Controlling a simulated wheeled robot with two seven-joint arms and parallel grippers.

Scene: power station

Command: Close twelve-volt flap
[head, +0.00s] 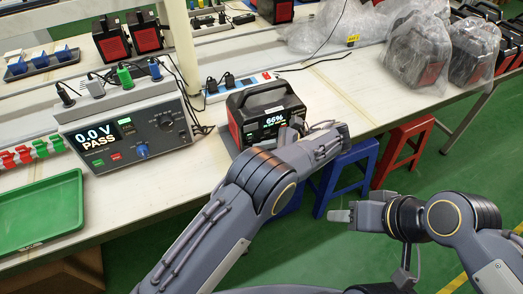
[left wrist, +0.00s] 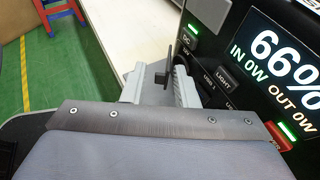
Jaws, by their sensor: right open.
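The black power station (head: 265,112) stands on the bench with its lit screen facing me, reading 66%. In the left wrist view its front panel (left wrist: 215,75) fills the right side. A small dark flap (left wrist: 172,60) sticks out from the panel's left part, just beyond the left fingertips. My left gripper (head: 298,128) is at the right front of the power station; in the left wrist view its two grey fingers (left wrist: 158,88) are apart. I cannot tell whether they touch the flap. My right gripper (head: 341,215) is open and empty over the floor, away from the bench.
A tester reading 0.0 V PASS (head: 125,130) stands left of the power station, and a green tray (head: 40,215) lies at the bench's left. A power strip (head: 240,85) and cables lie behind. Bagged units (head: 418,50) stand at the back right. Blue (head: 345,175) and red (head: 403,150) stools stand beside the bench.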

